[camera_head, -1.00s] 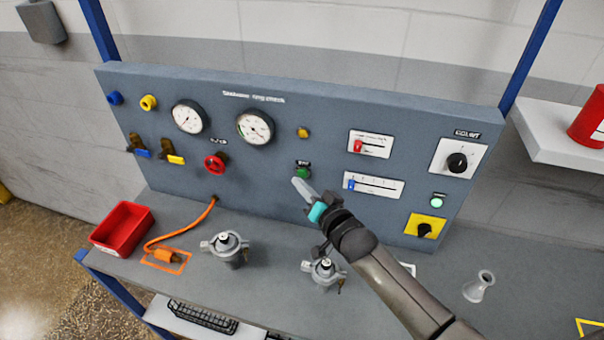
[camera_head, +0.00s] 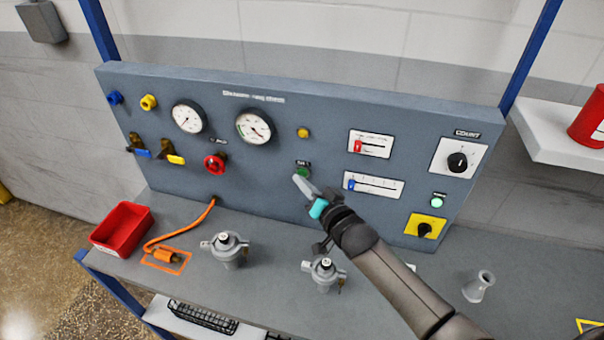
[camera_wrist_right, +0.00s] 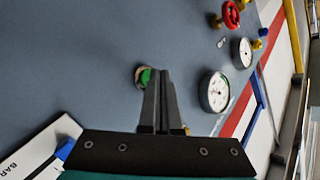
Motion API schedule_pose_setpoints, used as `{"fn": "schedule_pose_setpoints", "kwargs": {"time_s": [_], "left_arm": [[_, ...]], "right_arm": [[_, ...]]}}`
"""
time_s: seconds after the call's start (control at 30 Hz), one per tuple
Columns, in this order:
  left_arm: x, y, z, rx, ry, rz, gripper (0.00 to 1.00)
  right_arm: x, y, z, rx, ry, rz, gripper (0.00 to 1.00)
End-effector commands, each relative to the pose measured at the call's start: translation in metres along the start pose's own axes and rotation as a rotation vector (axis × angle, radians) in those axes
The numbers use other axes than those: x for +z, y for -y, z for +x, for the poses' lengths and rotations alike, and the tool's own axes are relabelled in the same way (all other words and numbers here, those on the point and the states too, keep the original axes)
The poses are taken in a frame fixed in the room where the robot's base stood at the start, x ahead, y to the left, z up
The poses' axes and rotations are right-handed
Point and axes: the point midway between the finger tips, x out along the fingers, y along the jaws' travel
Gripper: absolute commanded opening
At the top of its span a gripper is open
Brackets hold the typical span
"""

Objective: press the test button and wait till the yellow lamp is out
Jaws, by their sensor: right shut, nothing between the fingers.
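The green test button (camera_head: 302,172) sits on the grey panel, below the yellow lamp (camera_head: 303,132). The lamp's face is amber-yellow; whether it is lit is hard to tell. My right gripper (camera_head: 297,179) is shut and empty, its fingertips at the lower left edge of the button. In the right wrist view the shut fingers (camera_wrist_right: 157,76) overlap the side of the green button (camera_wrist_right: 144,76). Whether they touch or press it I cannot tell. My left gripper is not in view.
The panel also carries two gauges (camera_head: 254,127), a red knob (camera_head: 214,162), slider scales (camera_head: 372,185) and a black selector on yellow (camera_head: 425,229). On the bench stand a red bin (camera_head: 121,228), two grey regulators (camera_head: 229,250) and a small flask (camera_head: 479,286).

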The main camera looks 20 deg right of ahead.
Motion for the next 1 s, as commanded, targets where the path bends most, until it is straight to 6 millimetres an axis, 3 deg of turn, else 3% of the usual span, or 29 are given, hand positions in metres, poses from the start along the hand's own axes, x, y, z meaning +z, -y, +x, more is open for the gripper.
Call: {"fn": "schedule_pose_setpoints", "kwargs": {"time_s": [1.0], "left_arm": [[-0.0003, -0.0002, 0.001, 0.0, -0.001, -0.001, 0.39]], "right_arm": [[-0.0041, -0.0033, 0.0049, 0.0, -0.001, 0.0, 0.0]]}}
